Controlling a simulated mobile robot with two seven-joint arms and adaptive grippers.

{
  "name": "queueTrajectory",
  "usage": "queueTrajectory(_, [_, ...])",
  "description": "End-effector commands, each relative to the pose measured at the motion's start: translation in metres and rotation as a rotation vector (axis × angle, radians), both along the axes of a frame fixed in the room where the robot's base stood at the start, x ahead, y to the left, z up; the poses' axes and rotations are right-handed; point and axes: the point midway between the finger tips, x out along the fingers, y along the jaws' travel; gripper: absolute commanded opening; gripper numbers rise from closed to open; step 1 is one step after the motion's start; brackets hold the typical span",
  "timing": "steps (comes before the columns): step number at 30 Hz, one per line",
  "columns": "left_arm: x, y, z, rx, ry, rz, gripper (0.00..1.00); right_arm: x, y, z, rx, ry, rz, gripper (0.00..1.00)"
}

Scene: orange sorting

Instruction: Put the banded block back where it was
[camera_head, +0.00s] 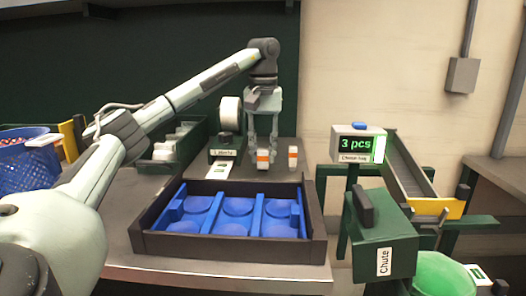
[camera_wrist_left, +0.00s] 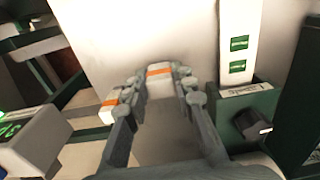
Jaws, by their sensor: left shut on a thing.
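My left gripper (camera_head: 262,150) points down at the back of the bench, its fingers shut on a white block with an orange band (camera_head: 263,159). In the left wrist view this banded block (camera_wrist_left: 158,80) sits between the fingertips (camera_wrist_left: 160,88). I cannot tell whether its base touches the bench. A second banded block (camera_head: 293,157) stands upright just to the right, apart from the fingers. It also shows in the left wrist view (camera_wrist_left: 110,104), left of the fingers and partly hidden by them. My right gripper is not in view.
A label dispenser (camera_head: 225,145) stands close left of the gripper. A black tray (camera_head: 235,248) with blue round pockets lies in front. A display reading "3 pcs" (camera_head: 357,143) and a green chute box (camera_head: 383,235) stand right. A blue basket (camera_head: 22,165) is far left.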

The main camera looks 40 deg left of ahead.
Motion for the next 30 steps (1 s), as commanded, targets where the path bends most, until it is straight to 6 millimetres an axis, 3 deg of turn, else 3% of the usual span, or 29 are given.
queueTrajectory(29, [0.0, 0.0, -0.011, 0.0, -0.001, 0.0, 0.0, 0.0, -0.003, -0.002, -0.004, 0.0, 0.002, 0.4])
queueTrajectory(30, [0.0, 0.0, -0.011, 0.0, 0.0, 0.0, 0.26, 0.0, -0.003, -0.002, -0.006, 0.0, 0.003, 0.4])
